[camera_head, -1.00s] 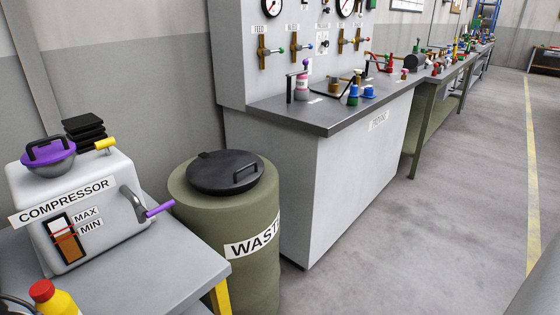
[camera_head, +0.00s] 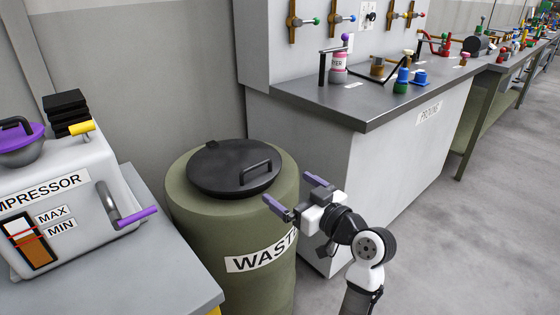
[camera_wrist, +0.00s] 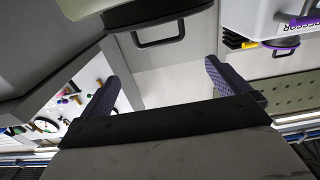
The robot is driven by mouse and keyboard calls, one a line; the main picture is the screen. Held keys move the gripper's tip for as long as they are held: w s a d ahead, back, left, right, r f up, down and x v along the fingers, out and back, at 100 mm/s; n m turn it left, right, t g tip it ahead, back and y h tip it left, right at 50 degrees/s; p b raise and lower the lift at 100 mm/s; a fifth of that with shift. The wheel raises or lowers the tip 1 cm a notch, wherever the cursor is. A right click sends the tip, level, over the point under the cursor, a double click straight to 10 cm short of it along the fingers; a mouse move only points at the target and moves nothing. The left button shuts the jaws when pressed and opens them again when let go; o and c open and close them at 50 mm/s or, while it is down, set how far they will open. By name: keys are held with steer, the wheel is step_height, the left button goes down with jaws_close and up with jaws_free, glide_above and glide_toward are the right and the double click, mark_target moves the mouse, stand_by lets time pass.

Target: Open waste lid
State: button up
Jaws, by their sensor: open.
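The green waste barrel (camera_head: 200,225) stands in the middle of the head view, with a white label on its front. Its round black lid (camera_head: 222,178) lies flat on top, and the lid's black handle (camera_head: 255,173) sticks up at its right side. My gripper (camera_head: 291,193), with purple fingers, is open and empty. It is just right of the barrel, near the handle but apart from it.
The compressor (camera_head: 75,205) stands on a grey table (camera_head: 175,255) to the left, its purple-tipped lever (camera_head: 135,217) pointing at the barrel. A grey bench (camera_head: 350,100) with valves and bottles stands behind my gripper to the right. Grey floor is free at right.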

mark_target(257, 166)
steer(key=p+x, duration=0.1)
steer(key=x, duration=1.2)
steer(key=shift+w+a+p, duration=0.2)
steer(key=shift+a+p, duration=0.05)
steer(key=shift+p, duration=0.1)
